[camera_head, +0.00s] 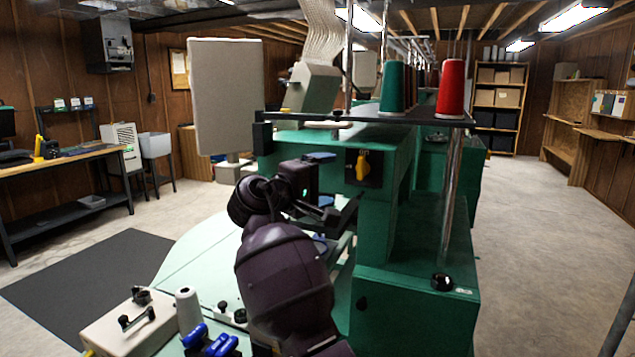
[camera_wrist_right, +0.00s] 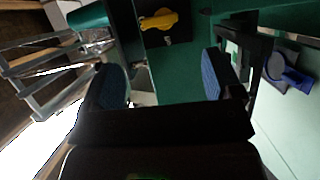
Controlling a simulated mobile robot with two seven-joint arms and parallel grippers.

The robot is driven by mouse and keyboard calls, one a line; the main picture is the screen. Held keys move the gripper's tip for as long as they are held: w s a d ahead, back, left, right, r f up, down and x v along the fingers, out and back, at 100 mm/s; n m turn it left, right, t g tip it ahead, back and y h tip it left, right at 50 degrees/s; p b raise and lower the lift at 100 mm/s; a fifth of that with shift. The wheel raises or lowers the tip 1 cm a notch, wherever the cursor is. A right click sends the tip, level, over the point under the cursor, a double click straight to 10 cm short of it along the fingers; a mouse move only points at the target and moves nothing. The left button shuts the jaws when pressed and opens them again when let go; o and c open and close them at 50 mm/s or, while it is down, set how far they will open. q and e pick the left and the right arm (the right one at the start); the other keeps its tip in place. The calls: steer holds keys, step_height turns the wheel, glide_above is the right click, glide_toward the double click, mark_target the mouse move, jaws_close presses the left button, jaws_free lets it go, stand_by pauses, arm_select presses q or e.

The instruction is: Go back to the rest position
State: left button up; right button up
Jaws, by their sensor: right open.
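My right arm, dark purple, rises from the bottom of the head view in front of the green machine (camera_head: 400,300). My right gripper (camera_head: 338,208) is beside the machine's green front. In the right wrist view the two blue-padded fingers of my right gripper (camera_wrist_right: 168,82) stand wide apart with nothing between them. A yellow switch (camera_head: 363,168) on a dark plate is on the machine above the gripper. The yellow switch also shows in the right wrist view (camera_wrist_right: 160,20), beyond the fingers. My left gripper is not in view.
A green thread cone (camera_head: 393,88) and a red one (camera_head: 451,88) stand on the machine's rack. A pale table (camera_head: 190,260) holds a beige box (camera_head: 125,325), a white spool (camera_head: 188,310) and blue-handled tools (camera_head: 210,342). Open floor (camera_head: 550,240) lies to the right.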

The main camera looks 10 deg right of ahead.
steer(key=w+a+r+t+y, duration=0.3)
steer(key=a+t+y, duration=0.2)
steer(key=t+y, duration=0.2)
steer(key=s+d+f+m+y, duration=0.1)
steer(key=s+d+f+y, duration=0.25)
steer(key=f, duration=0.45)
steer(key=s+d+f+m+t+y, duration=0.1)
steer(key=s+d+f+y, duration=0.2)
steer(key=f, duration=0.6)
steer(key=s+d+f+m+y, duration=0.1)
steer(key=s+f+y, duration=0.2)
steer(key=s+f, duration=0.35)
steer(key=s+d+f+m+g, duration=0.1)
steer(key=s+d+f+g, duration=0.2)
steer(key=s+f, duration=1)
steer(key=s+d+f+m+g+h+p, duration=0.1)
steer(key=s+d+f+g, duration=0.2)
steer(key=s+d+f, duration=0.4)
steer(key=s+f, duration=0.7)
steer(key=s, duration=0.5)
steer(key=shift+s+d+g, duration=0.2)
steer(key=shift+d+g, duration=0.15)
steer(key=shift+g, duration=0.05)
steer(key=shift+h, duration=0.25)
